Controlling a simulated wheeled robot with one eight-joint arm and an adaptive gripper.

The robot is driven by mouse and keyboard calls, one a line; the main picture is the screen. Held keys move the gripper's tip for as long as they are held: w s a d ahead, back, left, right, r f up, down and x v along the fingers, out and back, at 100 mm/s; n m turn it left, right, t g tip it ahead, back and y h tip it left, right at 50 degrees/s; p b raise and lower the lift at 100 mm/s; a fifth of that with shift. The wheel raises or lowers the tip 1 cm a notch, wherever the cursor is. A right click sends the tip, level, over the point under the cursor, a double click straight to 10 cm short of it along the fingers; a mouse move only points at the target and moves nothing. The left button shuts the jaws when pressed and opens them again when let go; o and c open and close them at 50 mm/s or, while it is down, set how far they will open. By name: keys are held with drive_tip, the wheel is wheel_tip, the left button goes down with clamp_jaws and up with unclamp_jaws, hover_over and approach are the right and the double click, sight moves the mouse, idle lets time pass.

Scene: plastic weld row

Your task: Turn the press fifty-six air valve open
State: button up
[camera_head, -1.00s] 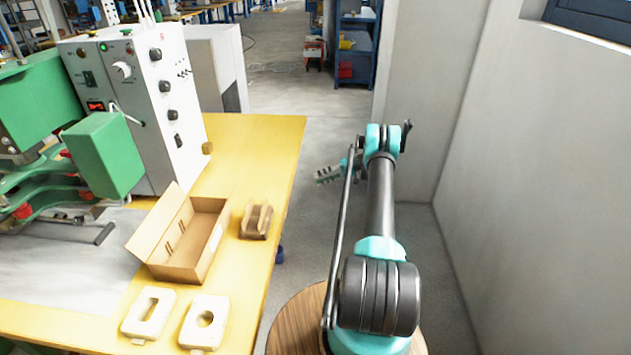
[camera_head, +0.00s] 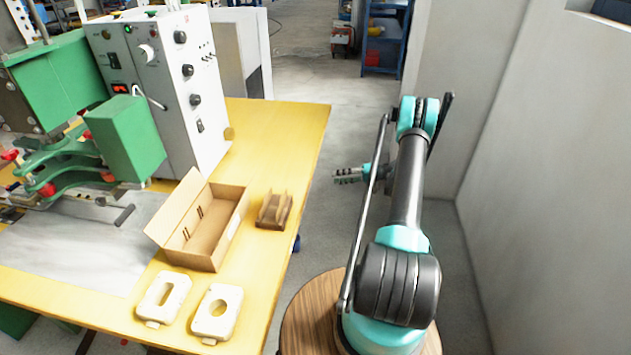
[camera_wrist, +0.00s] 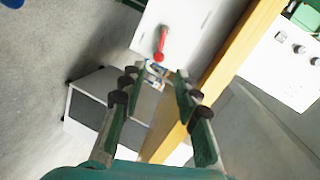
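A red valve lever (camera_wrist: 162,44) shows in the wrist view, mounted on a white panel (camera_wrist: 190,32). A small metal fitting (camera_wrist: 155,72) sits below the lever, between my fingertips in the picture. My gripper (camera_wrist: 153,77) is open and empty, its green fingers with dark pads spread apart below the lever. The lever is apart from the fingers; I cannot judge the distance. In the head view my gripper (camera_head: 352,176) hangs just right of the table's edge, partly behind my arm. I cannot find the valve in the head view.
The yellow table (camera_head: 285,135) bears a white control box (camera_head: 165,85), a green press (camera_head: 125,140), an open cardboard box (camera_head: 200,240), a small brown holder (camera_head: 273,210) and two pale plates (camera_head: 217,312). A grey wall (camera_head: 530,190) stands right of my arm.

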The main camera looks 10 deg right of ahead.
drive_tip(key=x, duration=1)
drive_tip(key=shift+a, duration=0.3)
drive_tip(key=shift+c, duration=0.2)
drive_tip(key=shift+f, duration=0.1)
clamp_jaws()
